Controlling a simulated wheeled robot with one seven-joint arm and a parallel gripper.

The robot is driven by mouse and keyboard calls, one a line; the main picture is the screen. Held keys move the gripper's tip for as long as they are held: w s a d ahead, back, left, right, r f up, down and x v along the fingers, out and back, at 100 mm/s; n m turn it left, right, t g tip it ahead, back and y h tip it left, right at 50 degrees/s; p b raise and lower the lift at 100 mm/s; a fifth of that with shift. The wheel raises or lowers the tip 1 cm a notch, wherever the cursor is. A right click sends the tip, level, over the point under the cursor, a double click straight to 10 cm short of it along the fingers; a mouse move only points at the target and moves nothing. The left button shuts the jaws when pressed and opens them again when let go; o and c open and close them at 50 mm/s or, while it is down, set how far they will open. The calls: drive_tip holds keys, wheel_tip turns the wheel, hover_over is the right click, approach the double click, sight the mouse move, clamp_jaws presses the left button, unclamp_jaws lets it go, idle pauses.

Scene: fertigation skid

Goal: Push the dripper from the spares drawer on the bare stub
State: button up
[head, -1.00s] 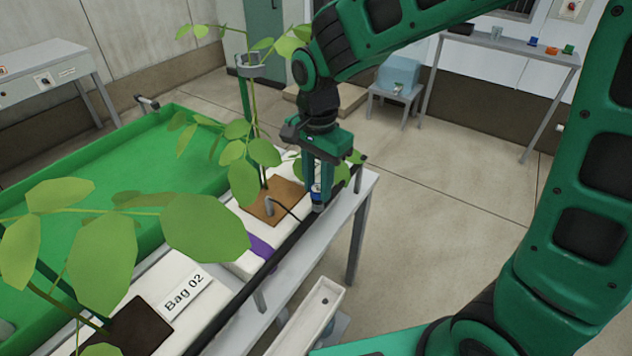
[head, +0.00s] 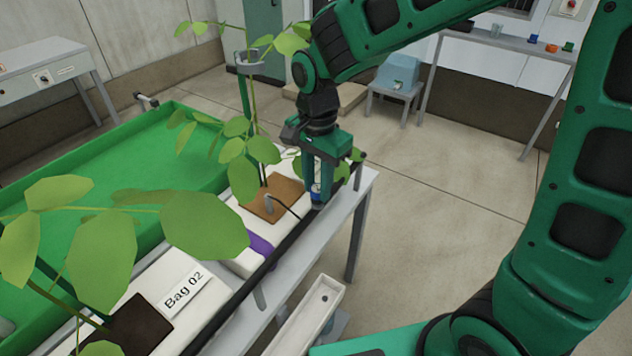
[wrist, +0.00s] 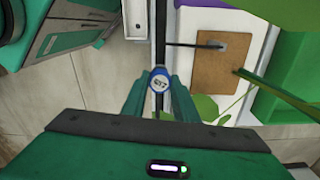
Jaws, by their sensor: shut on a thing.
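The dripper (wrist: 159,82), a small piece with a blue rim and a white marked face, sits between the fingertips of my gripper (wrist: 160,98) in the wrist view. My gripper is shut on it. In the head view my gripper (head: 317,198) points down at the black pipe (head: 283,247) along the bench edge, near its far end. In the wrist view the pipe (wrist: 160,30) runs straight up from behind the dripper. The bare stub cannot be made out; the dripper and fingers cover that spot. I cannot tell whether the dripper touches the pipe.
A brown block (head: 283,193) with a plant, grey peg and thin black tube lies just left of my gripper. Leaves (head: 243,182) hang close by. The white bag labelled Bag 02 (head: 150,268) is nearer. A long white tray (head: 327,294) stands below; floor at right is clear.

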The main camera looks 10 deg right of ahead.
drive_tip(key=shift+f, duration=0.65)
idle(1.3)
drive_tip(key=o, duration=0.8)
drive_tip(key=shift+o, duration=0.2)
drive_tip(key=shift+r, duration=0.1)
drive_tip(key=shift+r, duration=2.15)
drive_tip(key=o, duration=0.6)
drive_tip(key=shift+c, duration=0.2)
